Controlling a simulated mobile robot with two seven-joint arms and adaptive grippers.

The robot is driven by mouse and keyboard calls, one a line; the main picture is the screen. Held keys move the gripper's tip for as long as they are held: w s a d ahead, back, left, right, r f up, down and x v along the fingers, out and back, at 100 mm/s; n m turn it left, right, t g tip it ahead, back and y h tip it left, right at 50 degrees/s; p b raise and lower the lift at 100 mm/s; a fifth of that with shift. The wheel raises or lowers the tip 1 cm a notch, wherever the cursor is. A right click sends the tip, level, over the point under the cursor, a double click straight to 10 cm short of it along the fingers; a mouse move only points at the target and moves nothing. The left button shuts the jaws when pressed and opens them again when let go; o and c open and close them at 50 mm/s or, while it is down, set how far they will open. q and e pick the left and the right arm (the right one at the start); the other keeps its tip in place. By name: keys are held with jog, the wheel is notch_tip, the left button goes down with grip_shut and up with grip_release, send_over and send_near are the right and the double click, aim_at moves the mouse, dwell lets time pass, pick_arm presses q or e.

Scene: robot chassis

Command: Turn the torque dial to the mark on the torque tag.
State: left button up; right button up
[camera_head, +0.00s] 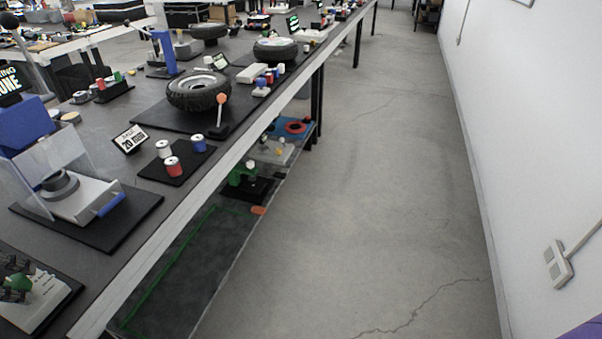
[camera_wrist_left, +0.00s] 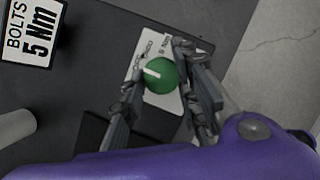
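The torque dial is a round green knob (camera_wrist_left: 165,77) with a white pointer line, on a white plate (camera_wrist_left: 146,42) with small printed marks I cannot read clearly. In the wrist view the pointer reaches toward the left. The knob also shows at the lower left of the head view (camera_head: 17,282), partly hidden by the fingers. The torque tag (camera_wrist_left: 32,35) stands at the upper left of the wrist view and reads "BOLTS 5 Nm". My left gripper (camera_wrist_left: 160,68) is open, its fingers on either side of the knob; I cannot tell whether they touch it. My right gripper is not in view.
A clear-guarded device (camera_head: 72,200) stands on a black mat beyond the dial. A lower shelf and open floor (camera_head: 380,230) lie to the right.

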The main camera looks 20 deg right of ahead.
pick_arm(q)
jog(key=shift+a, duration=0.15)
jog(key=c, duration=0.4)
